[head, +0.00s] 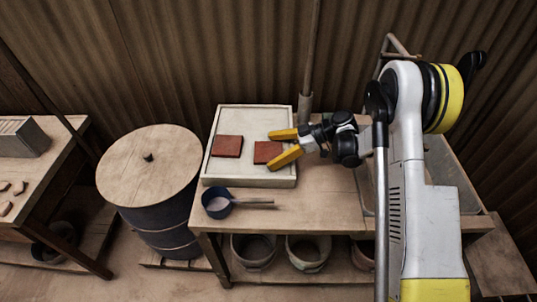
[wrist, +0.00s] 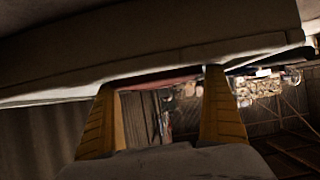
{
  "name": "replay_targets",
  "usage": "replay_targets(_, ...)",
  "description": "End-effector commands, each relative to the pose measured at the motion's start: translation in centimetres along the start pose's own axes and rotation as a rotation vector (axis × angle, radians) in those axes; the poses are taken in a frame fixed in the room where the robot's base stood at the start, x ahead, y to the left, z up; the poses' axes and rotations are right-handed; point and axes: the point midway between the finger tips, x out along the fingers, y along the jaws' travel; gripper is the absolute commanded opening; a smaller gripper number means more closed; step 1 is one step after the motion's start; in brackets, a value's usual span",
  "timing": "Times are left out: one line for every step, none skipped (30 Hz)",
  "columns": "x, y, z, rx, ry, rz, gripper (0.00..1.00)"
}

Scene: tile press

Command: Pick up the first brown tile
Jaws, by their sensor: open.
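Two reddish-brown square tiles lie flat in a shallow white tray (head: 223,180) on the wooden table. The left tile (head: 227,146) is fully visible and clear of my gripper. The right tile (head: 266,151) lies at the fingertips of my gripper (head: 272,147), which reaches in from the right with its two yellow fingers apart. The fingers partly cover the right tile's right side. In the wrist view, my gripper (wrist: 162,80) shows two spread yellow fingers, with the pale tray edge (wrist: 50,91) across their tips. A thin reddish strip (wrist: 160,80) shows between them. Contact cannot be told.
A blue pan (head: 217,203) with a handle sits in front of the tray. A lidded barrel (head: 150,165) stands left of the table. A pole (head: 308,60) stands behind the tray. A basin (head: 445,165) is at the right, and pots (head: 308,252) sit below.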

Motion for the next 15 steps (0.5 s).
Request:
replay_targets(-0.04, 0.0, -0.05, 0.0, 0.0, 0.0, 1.0)
replay_targets(-0.04, 0.0, -0.05, 0.0, 0.0, 0.0, 0.94)
replay_targets(-0.04, 0.0, -0.05, 0.0, 0.0, 0.0, 0.82)
replay_targets(-0.04, 0.0, -0.05, 0.0, 0.0, 0.0, 0.72)
replay_targets(-0.05, 0.0, -0.05, 0.0, 0.0, 0.0, 0.63)
replay_targets(-0.05, 0.0, -0.05, 0.0, 0.0, 0.0, 0.51)
replay_targets(-0.05, 0.0, -0.05, 0.0, 0.0, 0.0, 0.44)
replay_targets(-0.05, 0.0, -0.04, 0.0, 0.0, 0.0, 0.43)
replay_targets(-0.05, 0.0, -0.04, 0.0, 0.0, 0.0, 0.43)
replay_targets(-0.06, 0.0, -0.07, 0.0, 0.001, 0.0, 0.43)
replay_targets(-0.06, 0.0, -0.07, 0.0, 0.001, 0.0, 0.43)
replay_targets(-0.06, 0.0, -0.06, 0.0, 0.001, 0.0, 0.43)
replay_targets(-0.06, 0.0, -0.06, 0.0, 0.001, 0.0, 0.43)
replay_targets(-0.07, 0.0, -0.06, 0.0, 0.001, 0.0, 0.43)
replay_targets(-0.07, 0.0, -0.06, 0.0, 0.0, 0.0, 0.43)
